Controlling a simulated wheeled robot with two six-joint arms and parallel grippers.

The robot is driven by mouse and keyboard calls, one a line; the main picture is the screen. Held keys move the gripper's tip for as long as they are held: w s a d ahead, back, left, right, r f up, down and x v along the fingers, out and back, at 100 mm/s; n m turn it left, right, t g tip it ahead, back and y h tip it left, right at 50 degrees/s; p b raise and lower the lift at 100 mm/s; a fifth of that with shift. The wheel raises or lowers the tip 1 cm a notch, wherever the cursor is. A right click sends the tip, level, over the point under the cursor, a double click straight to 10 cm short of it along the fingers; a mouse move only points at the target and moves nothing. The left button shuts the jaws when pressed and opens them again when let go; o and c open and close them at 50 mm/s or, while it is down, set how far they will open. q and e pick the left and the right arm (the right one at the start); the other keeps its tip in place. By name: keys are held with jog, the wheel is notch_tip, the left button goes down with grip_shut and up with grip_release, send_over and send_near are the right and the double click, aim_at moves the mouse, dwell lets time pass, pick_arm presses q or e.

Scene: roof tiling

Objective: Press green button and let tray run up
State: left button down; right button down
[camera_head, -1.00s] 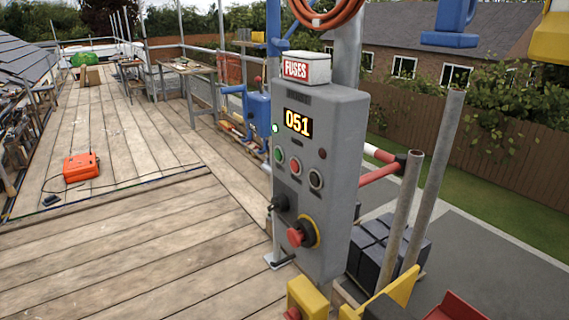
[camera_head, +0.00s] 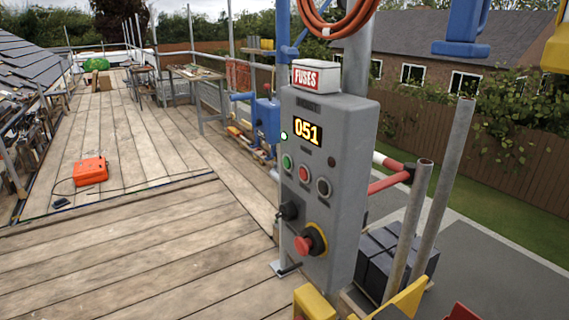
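A grey control box (camera_head: 338,185) stands on a post at the deck's right edge. Its display (camera_head: 307,131) reads 051. A large red mushroom button (camera_head: 305,243) with a yellow ring sits lower down. Neither of my grippers shows. I cannot pick out the tray with certainty.
A white FUSES box (camera_head: 316,76) sits on top of the control box, below an orange hose coil (camera_head: 337,15). Grey poles (camera_head: 440,190) and dark stacked blocks (camera_head: 390,262) stand at right. An orange case (camera_head: 90,171) lies on the open plank deck (camera_head: 130,240).

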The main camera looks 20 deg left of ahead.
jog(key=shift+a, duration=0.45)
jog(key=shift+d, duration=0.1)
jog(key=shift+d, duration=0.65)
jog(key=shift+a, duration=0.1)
